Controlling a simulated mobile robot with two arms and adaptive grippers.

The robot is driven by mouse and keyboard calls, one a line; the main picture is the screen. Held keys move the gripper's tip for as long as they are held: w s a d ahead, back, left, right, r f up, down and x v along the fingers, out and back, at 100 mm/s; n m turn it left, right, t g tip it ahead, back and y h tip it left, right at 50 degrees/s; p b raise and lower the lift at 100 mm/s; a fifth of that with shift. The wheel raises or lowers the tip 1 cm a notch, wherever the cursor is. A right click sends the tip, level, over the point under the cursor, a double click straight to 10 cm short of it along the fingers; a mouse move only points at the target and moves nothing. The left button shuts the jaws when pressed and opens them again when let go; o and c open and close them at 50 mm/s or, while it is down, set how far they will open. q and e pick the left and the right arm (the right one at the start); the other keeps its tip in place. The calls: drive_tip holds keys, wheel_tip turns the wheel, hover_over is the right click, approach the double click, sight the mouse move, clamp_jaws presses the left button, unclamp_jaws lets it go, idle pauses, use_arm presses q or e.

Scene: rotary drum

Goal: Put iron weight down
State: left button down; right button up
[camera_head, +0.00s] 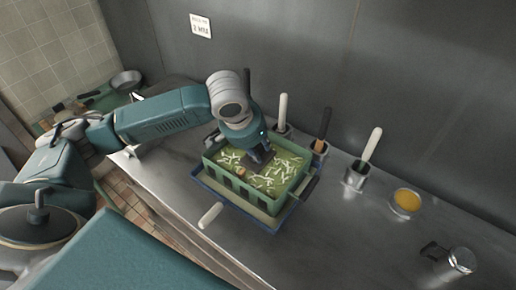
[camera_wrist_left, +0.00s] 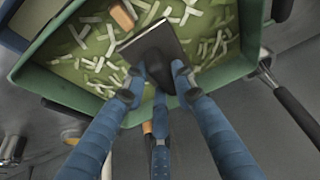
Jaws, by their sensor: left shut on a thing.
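The iron weight (camera_wrist_left: 152,46) is a dark, flat plate with a dark knob. In the left wrist view my left gripper (camera_wrist_left: 160,82) is shut on the knob with its blue fingers. In the head view my left gripper (camera_head: 256,148) reaches down over a green crate (camera_head: 236,188), with the dark weight (camera_head: 260,160) under it, partly hidden. The weight is over the pale strips in the crate. I cannot tell whether it touches them. My right gripper is not in view.
The crate sits in a blue tray (camera_head: 268,222) on a steel counter (camera_head: 340,235). Several metal pots with handled tools stand behind it, one (camera_head: 356,176) to the right. A bowl of yellow stuff (camera_head: 406,201) and a metal canister (camera_head: 460,262) are farther right. A wall is behind.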

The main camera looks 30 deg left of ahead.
use_arm(q)
drive_tip(key=shift+w, duration=0.1)
drive_tip(key=c, duration=1.4)
unclamp_jaws()
drive_tip(key=v, duration=1.2)
